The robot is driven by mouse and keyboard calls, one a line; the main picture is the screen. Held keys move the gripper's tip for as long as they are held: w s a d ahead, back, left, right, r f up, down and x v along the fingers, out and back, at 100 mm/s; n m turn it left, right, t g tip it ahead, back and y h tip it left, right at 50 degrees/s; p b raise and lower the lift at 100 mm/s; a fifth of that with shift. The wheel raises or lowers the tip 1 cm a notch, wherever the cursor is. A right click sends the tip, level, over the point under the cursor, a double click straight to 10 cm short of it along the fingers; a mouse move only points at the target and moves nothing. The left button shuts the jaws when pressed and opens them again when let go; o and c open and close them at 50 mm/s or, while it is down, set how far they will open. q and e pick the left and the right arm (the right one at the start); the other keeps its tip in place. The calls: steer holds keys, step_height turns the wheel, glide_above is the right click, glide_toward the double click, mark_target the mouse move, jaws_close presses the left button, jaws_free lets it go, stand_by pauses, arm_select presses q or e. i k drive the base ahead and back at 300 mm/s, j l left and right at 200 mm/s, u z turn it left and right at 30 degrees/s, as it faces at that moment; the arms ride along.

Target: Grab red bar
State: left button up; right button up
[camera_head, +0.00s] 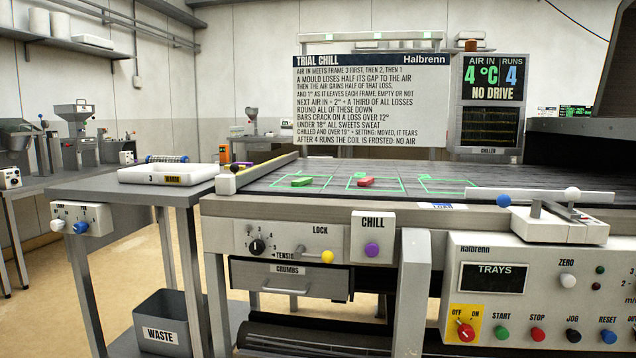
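The red bar (366,182) lies on the dark slatted belt (330,171), in the middle one of three bright green outlined squares. A green bar (302,182) lies in the left outlined square. The right outlined square (447,185) looks empty. Neither of my grippers shows in the head view, so nothing of mine is seen near the red bar.
A white rail with a blue knob (503,200) crosses the belt's front right. A control panel (540,285) and the CHILL box (373,237) front the machine. A grey side table (140,190) holds a white tray (170,173); a waste bin (163,325) stands below.

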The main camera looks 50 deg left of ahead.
mark_target(364, 182)
steer(key=u, duration=1.25)
